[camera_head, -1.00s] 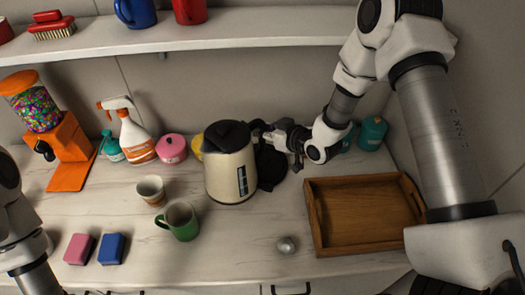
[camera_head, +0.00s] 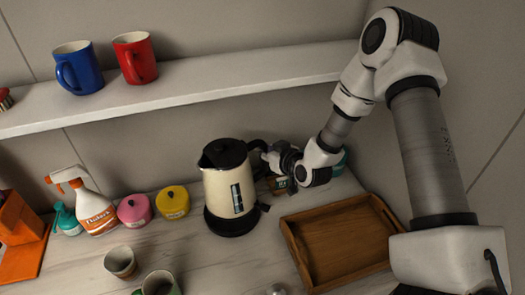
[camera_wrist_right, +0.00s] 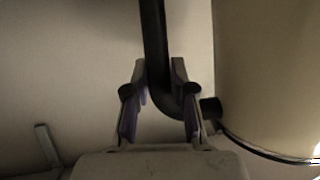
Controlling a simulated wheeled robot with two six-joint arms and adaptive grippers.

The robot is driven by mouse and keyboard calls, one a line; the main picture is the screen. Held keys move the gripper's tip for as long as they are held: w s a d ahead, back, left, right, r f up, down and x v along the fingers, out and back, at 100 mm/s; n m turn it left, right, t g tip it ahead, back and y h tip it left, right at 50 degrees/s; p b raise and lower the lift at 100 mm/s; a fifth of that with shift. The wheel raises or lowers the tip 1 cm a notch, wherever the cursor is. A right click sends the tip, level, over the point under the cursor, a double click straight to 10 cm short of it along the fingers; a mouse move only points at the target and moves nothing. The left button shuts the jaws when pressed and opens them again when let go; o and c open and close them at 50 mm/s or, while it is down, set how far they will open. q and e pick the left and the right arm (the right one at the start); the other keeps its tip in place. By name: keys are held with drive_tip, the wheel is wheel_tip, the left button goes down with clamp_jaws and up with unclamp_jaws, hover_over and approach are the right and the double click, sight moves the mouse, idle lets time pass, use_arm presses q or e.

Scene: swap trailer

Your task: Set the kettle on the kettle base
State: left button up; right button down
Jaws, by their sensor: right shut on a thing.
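The cream kettle (camera_head: 229,190) with a black lid stands upright near the back of the counter. My right gripper (camera_head: 270,158) is to its right, shut on the black kettle handle (camera_head: 257,147). In the right wrist view the fingers (camera_wrist_right: 160,75) close around the dark handle (camera_wrist_right: 154,40), beside the cream kettle body (camera_wrist_right: 265,80). The black kettle base (camera_head: 232,224) shows directly under the kettle, with a small tab at its right. The kettle looks lined up over it; I cannot tell whether it rests fully. My left gripper is out of view.
A wooden tray (camera_head: 297,243) lies to the right. Yellow (camera_head: 173,203) and pink (camera_head: 134,211) pots and a spray bottle (camera_head: 95,212) stand to the left. Cups stand at the front left. A shelf (camera_head: 200,93) with blue and red mugs runs above.

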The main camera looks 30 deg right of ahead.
sight(264, 164)
drive_tip(key=f, duration=0.1)
drive_tip(key=f+b, duration=0.2)
drive_tip(key=shift+w+f, duration=0.1)
drive_tip(key=shift+w, duration=0.15)
drive_tip(key=shift+s+f+b, duration=0.15)
drive_tip(key=shift+f+b, duration=0.25)
drive_tip(key=shift+b, duration=0.05)
drive_tip(key=shift+a, duration=0.25)
idle(0.8)
drive_tip(key=shift+s+f+b, duration=0.1)
drive_tip(key=shift+f+b, duration=0.5)
drive_tip(key=shift+f, duration=0.05)
